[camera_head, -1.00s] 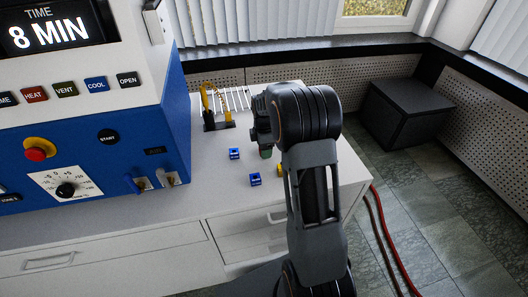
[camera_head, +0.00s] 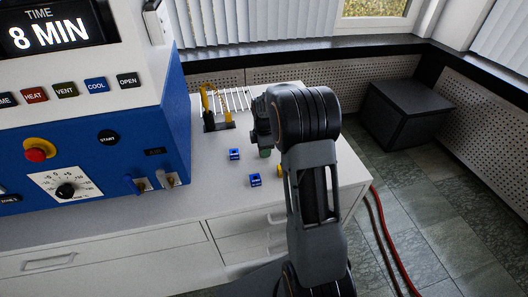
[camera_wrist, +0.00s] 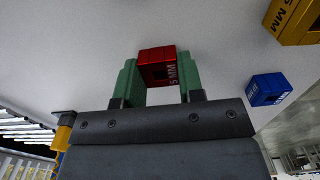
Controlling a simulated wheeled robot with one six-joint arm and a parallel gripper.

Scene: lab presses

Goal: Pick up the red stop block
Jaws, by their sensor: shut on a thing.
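The red stop block (camera_wrist: 151,55), marked "5 MM", sits between the green fingertips of my gripper (camera_wrist: 157,80) in the wrist view. The fingers touch it on both sides and are shut on it. In the head view my gripper (camera_head: 265,153) is low over the white bench top (camera_head: 215,178), partly behind my arm. The red block is hidden there. I cannot tell whether it still touches the bench.
Two blue blocks (camera_head: 234,154) (camera_head: 255,180) stand left of my gripper. A yellow block (camera_wrist: 294,20) is close to my arm. The blue press (camera_head: 120,135) is at left.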

